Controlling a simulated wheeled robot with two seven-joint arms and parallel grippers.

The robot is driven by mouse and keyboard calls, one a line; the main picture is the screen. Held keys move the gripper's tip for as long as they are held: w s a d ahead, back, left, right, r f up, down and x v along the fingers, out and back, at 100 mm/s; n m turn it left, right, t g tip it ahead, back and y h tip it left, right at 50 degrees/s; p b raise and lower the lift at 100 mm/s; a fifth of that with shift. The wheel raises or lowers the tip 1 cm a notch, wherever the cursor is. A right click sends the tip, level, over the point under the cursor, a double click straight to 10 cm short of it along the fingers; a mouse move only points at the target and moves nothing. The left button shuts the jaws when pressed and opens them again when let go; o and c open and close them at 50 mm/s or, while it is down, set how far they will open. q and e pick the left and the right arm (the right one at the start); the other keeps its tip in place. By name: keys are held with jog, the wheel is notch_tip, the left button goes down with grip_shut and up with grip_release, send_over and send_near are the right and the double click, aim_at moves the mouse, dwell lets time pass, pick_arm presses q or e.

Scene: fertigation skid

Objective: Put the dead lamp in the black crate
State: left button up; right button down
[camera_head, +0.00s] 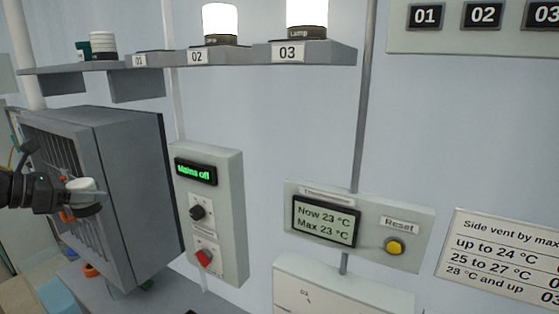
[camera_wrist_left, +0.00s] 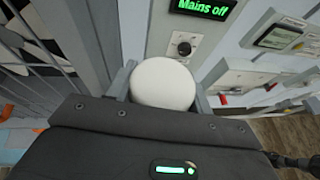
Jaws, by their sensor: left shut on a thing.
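My left gripper (camera_head: 92,195) is shut on a white, unlit lamp (camera_head: 82,184) with a dark base, held in front of the grey louvred cabinet. In the left wrist view the lamp's round white top (camera_wrist_left: 163,84) sits between the two fingers. I cannot make out a black crate in either view. My right gripper is not in view.
The grey cabinet (camera_head: 145,190) stands close to my left gripper. The shelf (camera_head: 315,54) holds glowing lamps at 02 (camera_head: 220,20) and 03 (camera_head: 307,12); place 01 (camera_head: 139,60) looks empty. An unlit white item (camera_head: 103,44) stands farther left. The switch box (camera_head: 228,210) reads "Mains off".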

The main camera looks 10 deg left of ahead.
pick_arm(q)
jog(key=d+f+m+g+h+b, duration=0.15)
jog(key=d+f, duration=0.35)
jog(key=f, duration=0.6)
jog(key=s+d+f+m+g+h+b, duration=0.1)
jog(key=s+d+f+m+h+b, duration=0.1)
jog(key=d+f, duration=0.7)
jog(key=s+d+f+m+g+h+b, duration=0.1)
jog(key=s+d+f+m+b, duration=0.1)
jog(key=d+f, duration=0.7)
jog(key=d, duration=0.7)
jog(key=shift+s+d+f+h, duration=0.25)
jog(key=shift+d+f+h, duration=0.1)
jog(key=shift+d, duration=0.05)
jog(key=shift+g, duration=0.25)
jog(key=shift+s+f, duration=0.1)
jog(key=shift+s, duration=0.05)
